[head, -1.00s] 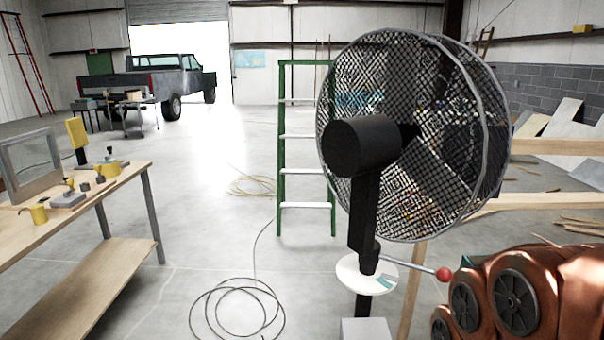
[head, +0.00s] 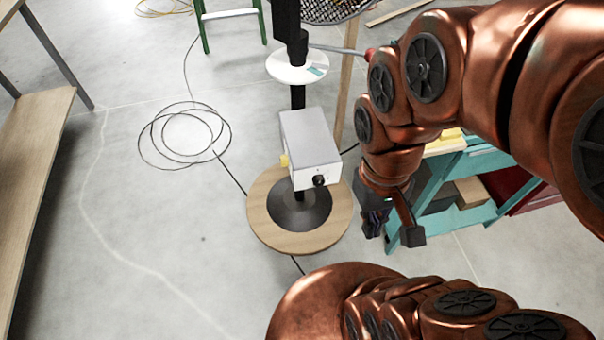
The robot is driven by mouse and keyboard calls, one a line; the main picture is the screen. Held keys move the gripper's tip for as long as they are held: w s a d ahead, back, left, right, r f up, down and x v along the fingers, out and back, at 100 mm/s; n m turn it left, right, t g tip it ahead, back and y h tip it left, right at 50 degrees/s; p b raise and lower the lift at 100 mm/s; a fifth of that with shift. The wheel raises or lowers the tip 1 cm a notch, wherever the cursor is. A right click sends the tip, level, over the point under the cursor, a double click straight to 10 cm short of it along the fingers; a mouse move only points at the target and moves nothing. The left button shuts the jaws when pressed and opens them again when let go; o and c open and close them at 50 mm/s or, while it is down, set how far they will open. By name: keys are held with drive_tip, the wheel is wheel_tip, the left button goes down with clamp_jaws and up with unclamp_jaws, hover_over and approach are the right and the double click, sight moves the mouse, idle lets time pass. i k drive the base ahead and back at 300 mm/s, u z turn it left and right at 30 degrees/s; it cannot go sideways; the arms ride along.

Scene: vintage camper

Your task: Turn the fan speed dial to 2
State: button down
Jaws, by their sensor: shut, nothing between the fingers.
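The fan's black pole (head: 297,97) rises from a round wooden base. A grey control box (head: 313,140) sits low on the pole, with a black round knob (head: 319,180) on its near face and a small yellow part (head: 285,160) on its left side. Knob markings are too small to read. Higher up is a white disc (head: 284,68) with a teal patch and a rod ending in a red ball (head: 370,54). My gripper (head: 372,228) hangs right of the box, apart from the knob, shut and empty; my arm partly hides it.
A wooden bench (head: 40,150) stands at the left. A coiled black cable (head: 185,135) lies on the floor. A teal shelf unit (head: 475,185) is behind my arm at the right. The floor left of the fan base (head: 262,228) is mostly clear.

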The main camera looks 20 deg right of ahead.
sight(318, 180)
drive_tip(key=z, duration=2.75)
drive_tip(key=k, duration=1.25)
drive_tip(key=u, duration=2.25)
